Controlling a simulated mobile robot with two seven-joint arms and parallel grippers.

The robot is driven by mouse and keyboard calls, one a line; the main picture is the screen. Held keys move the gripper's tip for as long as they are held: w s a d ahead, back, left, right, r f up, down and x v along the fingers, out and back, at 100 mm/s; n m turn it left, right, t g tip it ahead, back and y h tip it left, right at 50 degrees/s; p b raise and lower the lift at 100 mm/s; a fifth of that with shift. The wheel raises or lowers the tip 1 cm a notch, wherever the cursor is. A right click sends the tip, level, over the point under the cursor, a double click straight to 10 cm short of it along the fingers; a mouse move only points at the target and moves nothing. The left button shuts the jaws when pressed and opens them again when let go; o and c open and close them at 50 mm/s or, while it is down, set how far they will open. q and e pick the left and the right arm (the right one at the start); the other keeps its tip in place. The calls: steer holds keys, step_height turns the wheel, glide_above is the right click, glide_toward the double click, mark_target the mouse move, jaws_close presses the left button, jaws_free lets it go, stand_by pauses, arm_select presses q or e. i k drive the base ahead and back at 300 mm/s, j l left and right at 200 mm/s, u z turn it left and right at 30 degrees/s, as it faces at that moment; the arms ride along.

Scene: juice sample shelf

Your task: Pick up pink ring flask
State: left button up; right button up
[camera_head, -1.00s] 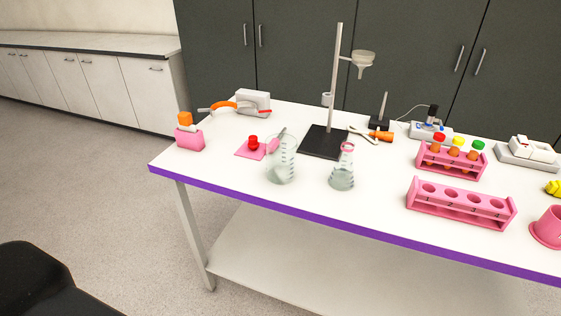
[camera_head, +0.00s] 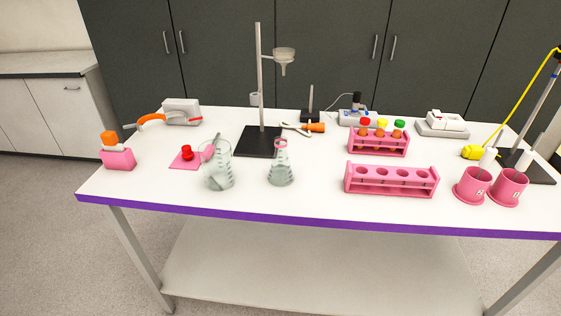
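The pink ring flask (camera_head: 281,168) is a clear conical flask with a pink ring around its neck. It stands upright on the white table (camera_head: 300,205), left of the middle and near the front edge. A clear beaker (camera_head: 218,169) with a rod in it stands to its left, apart from it. Neither of my grippers shows in the head view.
A stand with a black base (camera_head: 259,142) rises behind the flask. An empty pink rack (camera_head: 391,180) is to the right, with a filled pink rack (camera_head: 378,143) behind it. Two pink cups (camera_head: 473,187) stand far right. A pink holder (camera_head: 118,158) is at the left.

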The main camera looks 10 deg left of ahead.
mark_target(280, 174)
steer(key=i+l+u, duration=0.35)
steer(key=l, duration=1.15)
steer(key=l+u, duration=0.4)
steer(key=l, duration=1.1)
